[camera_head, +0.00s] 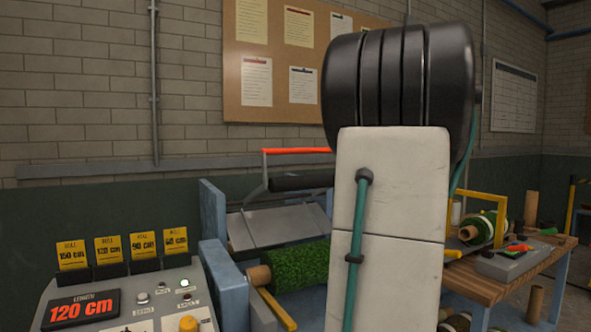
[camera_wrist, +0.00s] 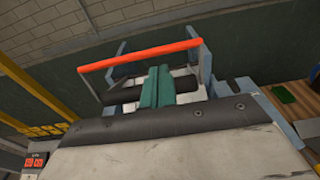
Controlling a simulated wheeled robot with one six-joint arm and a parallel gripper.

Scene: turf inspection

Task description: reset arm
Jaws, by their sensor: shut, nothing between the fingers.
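My arm stands upright in the middle of the head view, a white link with a teal cable and a black ribbed joint on top. The head view does not show my gripper. In the wrist view, the two teal fingers of my gripper (camera_wrist: 157,86) are together, with nothing seen between them. They point at the turf machine (camera_wrist: 203,70), with its red-orange bar and black roller beyond them. I cannot tell whether they touch it.
A green turf roll (camera_head: 295,266) lies at the machine. A control panel (camera_head: 131,306) reading 120 cm stands at the front left. A wooden bench (camera_head: 487,286) with tools is at the right. A cork board (camera_head: 272,102) hangs on the back wall.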

